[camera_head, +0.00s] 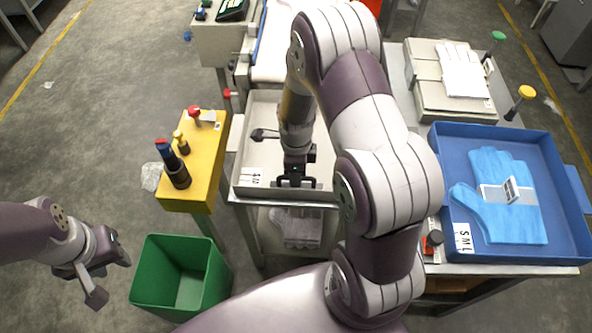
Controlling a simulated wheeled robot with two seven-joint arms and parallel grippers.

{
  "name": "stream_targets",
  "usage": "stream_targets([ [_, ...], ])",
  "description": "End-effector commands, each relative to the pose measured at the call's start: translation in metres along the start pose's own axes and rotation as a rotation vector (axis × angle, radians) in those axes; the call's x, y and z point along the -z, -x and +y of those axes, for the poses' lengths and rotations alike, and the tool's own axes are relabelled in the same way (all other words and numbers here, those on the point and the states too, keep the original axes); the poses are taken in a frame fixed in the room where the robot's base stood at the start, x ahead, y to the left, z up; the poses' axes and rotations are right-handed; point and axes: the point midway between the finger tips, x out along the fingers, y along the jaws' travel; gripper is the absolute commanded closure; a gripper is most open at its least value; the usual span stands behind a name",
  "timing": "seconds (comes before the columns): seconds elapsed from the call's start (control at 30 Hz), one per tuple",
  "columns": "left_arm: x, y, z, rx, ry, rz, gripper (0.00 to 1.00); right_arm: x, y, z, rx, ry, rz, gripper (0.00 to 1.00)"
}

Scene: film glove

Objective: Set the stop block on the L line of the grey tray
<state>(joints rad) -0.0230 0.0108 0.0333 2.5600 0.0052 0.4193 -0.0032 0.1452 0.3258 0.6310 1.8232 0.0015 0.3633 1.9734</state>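The grey tray (239,160) stands on the middle bench, partly hidden by my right arm. A white label with black marks (251,176) is at its front left corner; the letters are too small to read surely. A dark piece with a short bar (264,134) lies in the tray's left part; it may be the stop block, but I cannot tell surely. My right gripper (296,183) points down over the tray's front part, to the right of the label, with its dark fingers apart. My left gripper (106,277) is open and empty over the floor at lower left.
A blue tray (572,232) with a light blue glove (501,205) and an S M L label (463,238) stands at right. A yellow stand (205,160) with knobbed tools is left of the grey tray. A green bin (150,285) stands below it.

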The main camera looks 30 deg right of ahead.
Motion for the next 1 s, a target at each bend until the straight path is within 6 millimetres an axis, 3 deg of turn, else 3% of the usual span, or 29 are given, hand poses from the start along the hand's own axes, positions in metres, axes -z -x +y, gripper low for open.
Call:
stream_targets([
  [0.3,0.001,0.011,0.0,0.0,0.0,0.0,0.61,-0.001,0.081,-0.001,0.006,0.0,-0.002,0.6],
  [0.4,0.002,0.013,0.0,0.0,0.0,0.0,0.61,0.0,0.101,-0.001,0.005,0.0,-0.002,0.6],
  [0.57,0.002,0.014,0.0,0.0,0.0,0.0,0.61,-0.001,0.117,0.002,0.005,0.043,-0.002,0.6],
  [0.67,0.002,0.014,0.0,0.0,0.0,0.0,0.61,-0.003,0.125,0.016,0.018,0.325,-0.005,0.6],
  [0.9,0.002,0.014,0.0,0.0,0.0,0.0,0.61,-0.004,0.142,0.075,0.097,1.54,0.023,0.6],
  [1.0,0.002,0.014,0.0,0.0,0.0,0.0,0.61,-0.001,0.143,0.093,0.117,1.897,0.047,0.6],
])
